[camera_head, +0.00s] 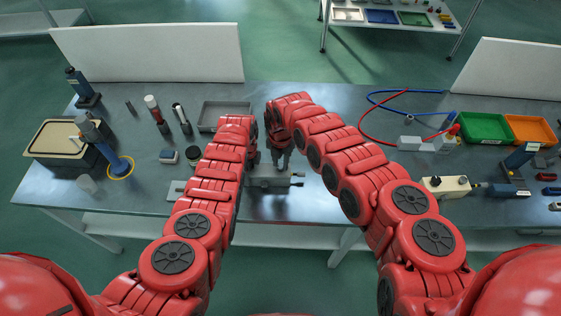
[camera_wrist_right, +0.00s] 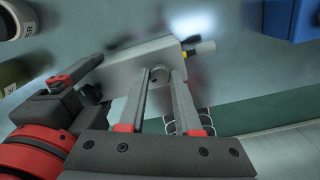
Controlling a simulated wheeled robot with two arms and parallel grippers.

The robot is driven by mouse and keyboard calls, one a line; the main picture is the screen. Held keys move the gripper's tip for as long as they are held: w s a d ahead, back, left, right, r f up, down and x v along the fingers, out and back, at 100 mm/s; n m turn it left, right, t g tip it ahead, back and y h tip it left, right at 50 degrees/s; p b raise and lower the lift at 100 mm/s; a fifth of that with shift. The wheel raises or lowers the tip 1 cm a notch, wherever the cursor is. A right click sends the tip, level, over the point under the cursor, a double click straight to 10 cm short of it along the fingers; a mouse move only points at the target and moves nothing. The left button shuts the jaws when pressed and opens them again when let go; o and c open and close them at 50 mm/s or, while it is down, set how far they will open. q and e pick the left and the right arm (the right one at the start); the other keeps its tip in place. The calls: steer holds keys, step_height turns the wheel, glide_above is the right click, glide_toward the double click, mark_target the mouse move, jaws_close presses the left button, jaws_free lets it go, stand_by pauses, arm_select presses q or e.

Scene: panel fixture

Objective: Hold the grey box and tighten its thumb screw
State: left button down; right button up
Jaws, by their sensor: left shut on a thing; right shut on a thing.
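The grey box (camera_wrist_right: 125,66) lies across the middle of the right wrist view, with a dark-and-yellow fitting (camera_wrist_right: 200,48) at its far end. The round thumb screw (camera_wrist_right: 160,75) is on the box's near face. My right gripper (camera_wrist_right: 161,79) is shut on the thumb screw, one finger on each side. My left gripper (camera_wrist_right: 78,80) is shut on the box's left end. In the head view, my right gripper (camera_head: 279,160) points down at the work place, and a grey block (camera_head: 268,183) shows below it. My left gripper is mostly hidden there by its arm.
A grey tray (camera_head: 222,113) and several upright tools stand left of my arms. A beige bin (camera_head: 67,142) is far left. Green (camera_head: 484,127) and orange (camera_head: 530,129) trays and a cream box (camera_head: 445,186) are right. White panels stand at the back. The table's front edge is close.

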steer(key=shift+m, duration=0.3)
jaws_close()
